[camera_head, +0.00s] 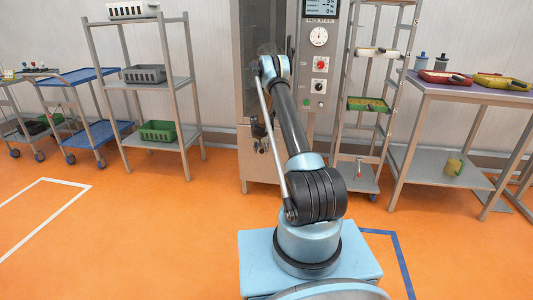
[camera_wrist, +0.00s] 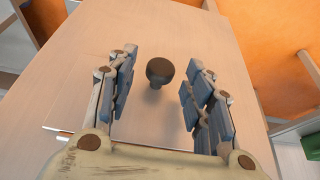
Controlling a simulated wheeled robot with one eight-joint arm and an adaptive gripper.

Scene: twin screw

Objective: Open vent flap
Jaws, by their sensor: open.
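A dark round knob (camera_wrist: 160,71) stands on a pale, flat, beige panel (camera_wrist: 170,28) in the wrist view. I cannot tell for sure whether this panel is the vent flap. My gripper (camera_wrist: 162,88) is open, with its blue-grey padded fingers on either side of the knob. Clear gaps show between the knob and both fingers. In the head view a tall metal cabinet (camera_head: 262,172) stands straight ahead, and my arm reaches up in front of it. The arm covers part of the cabinet front, and the gripper cannot be made out clearly there.
The cabinet's control panel has a gauge (camera_head: 319,37) and a red knob (camera_head: 321,64). A narrow rack (camera_head: 362,140) and a table (camera_head: 460,92) stand right. Shelves (camera_head: 157,84) and a blue cart (camera_head: 95,75) stand left. The orange floor (camera_head: 150,235) at left is clear.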

